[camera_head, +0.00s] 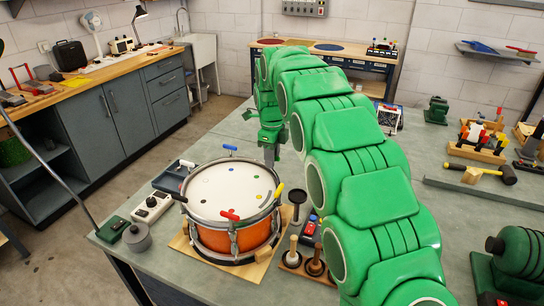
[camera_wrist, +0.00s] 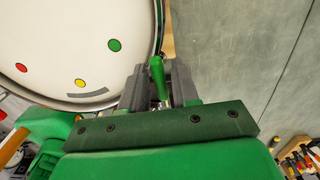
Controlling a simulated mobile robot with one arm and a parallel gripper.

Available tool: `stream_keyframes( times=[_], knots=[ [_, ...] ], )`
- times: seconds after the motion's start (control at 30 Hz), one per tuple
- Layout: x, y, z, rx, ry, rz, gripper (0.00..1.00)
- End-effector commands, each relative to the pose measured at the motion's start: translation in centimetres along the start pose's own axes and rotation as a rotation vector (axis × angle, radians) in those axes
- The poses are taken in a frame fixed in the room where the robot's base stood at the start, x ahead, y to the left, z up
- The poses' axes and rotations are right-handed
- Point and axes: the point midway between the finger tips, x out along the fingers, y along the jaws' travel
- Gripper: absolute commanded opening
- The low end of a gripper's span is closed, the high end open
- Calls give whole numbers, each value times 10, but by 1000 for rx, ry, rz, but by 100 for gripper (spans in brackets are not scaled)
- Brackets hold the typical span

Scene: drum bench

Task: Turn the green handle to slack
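The drum (camera_head: 232,192) has a white head with coloured dots and an orange shell. It stands on a wooden board on the bench. The green handle (camera_wrist: 157,76) shows in the wrist view at the drum's rim; in the head view I cannot make it out, as my gripper and arm are there. My gripper (camera_head: 270,154) points down at the drum's far right rim. In the wrist view the dark fingers of my gripper (camera_wrist: 160,90) lie on both sides of the handle. Whether they press on it I cannot tell.
Blue (camera_head: 230,148), red (camera_head: 230,215) and yellow (camera_head: 279,189) handles stand around the rim, with a black one at left. A white control box (camera_head: 152,206) is left of the drum; a wooden stand with plungers (camera_head: 304,264) is at its front right. My arm covers the bench's middle.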

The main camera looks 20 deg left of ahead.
Motion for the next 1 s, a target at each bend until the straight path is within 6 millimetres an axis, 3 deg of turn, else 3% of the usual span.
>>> stream_keyframes(
  times=[0.03,0.2,0.63,1.0],
  knots=[
    [0,0,0,0,0,0,21],
    [0,0,0,0,0,0,0],
    [0,0,0,-68,1,-1,0],
    [-1,-1,-1,-354,0,-1,0]
  ],
)
